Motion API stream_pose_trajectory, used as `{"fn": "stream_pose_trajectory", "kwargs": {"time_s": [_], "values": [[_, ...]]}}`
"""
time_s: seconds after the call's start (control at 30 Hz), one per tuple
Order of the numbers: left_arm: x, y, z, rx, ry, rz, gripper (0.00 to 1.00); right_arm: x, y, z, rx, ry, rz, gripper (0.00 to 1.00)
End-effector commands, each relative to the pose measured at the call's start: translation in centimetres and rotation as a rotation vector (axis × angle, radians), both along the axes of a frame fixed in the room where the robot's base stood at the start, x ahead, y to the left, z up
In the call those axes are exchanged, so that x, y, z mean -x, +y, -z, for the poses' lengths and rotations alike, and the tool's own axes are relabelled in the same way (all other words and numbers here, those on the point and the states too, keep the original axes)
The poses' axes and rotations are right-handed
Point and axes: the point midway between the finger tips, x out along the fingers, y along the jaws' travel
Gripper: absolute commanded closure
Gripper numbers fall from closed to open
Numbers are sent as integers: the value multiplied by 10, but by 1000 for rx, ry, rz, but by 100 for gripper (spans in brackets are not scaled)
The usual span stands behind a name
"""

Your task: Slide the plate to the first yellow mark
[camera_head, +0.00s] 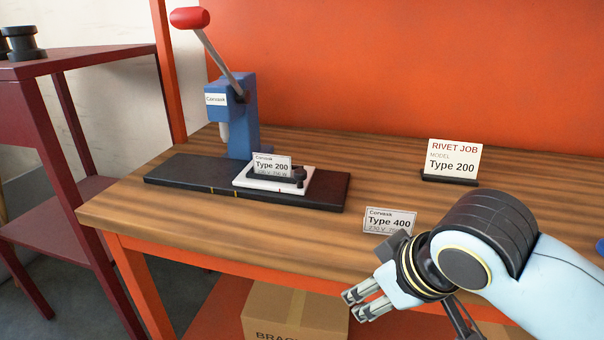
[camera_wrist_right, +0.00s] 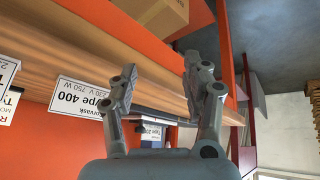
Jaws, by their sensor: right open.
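The white plate (camera_head: 262,185) lies on the black base (camera_head: 180,178) of a blue press (camera_head: 243,130), right of the press column. It carries a "Type 200" label (camera_head: 272,166) and a small dark part with a knob. A thin yellow mark (camera_head: 236,194) crosses the base's front edge near the plate's left end; another faint line shows further left. My right gripper (camera_head: 362,302) is open and empty, in front of the table's front edge and right of the plate, apart from it. Its open fingers also show in the right wrist view (camera_wrist_right: 158,82). My left gripper is out of view.
A "Type 400" label (camera_head: 389,221) stands near the table's front edge, close to my right gripper. A "Rivet job" sign (camera_head: 453,160) stands further back. The press lever (camera_head: 215,50) rises to the left. A cardboard box (camera_head: 294,313) sits below the wooden table (camera_head: 160,215).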

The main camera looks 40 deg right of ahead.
Motion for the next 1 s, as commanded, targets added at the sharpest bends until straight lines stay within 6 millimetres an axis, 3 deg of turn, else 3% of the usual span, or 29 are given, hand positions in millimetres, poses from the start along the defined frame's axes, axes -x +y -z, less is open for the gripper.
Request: {"fn": "stream_pose_trajectory", "kwargs": {"time_s": [0.1,0.2,0.43,0.6,0.77,1.0], "values": [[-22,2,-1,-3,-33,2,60,-40,-13,-10,3,-127,16,52],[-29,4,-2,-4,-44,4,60,-75,-24,-22,-6,-246,29,52],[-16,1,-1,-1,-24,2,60,-147,-47,-63,-48,-515,36,52],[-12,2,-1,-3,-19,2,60,-178,-58,-86,-81,-641,29,52],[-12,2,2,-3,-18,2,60,-196,-60,-82,-89,-656,32,52],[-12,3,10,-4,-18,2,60,-240,-63,-63,-89,-654,32,52]]}}
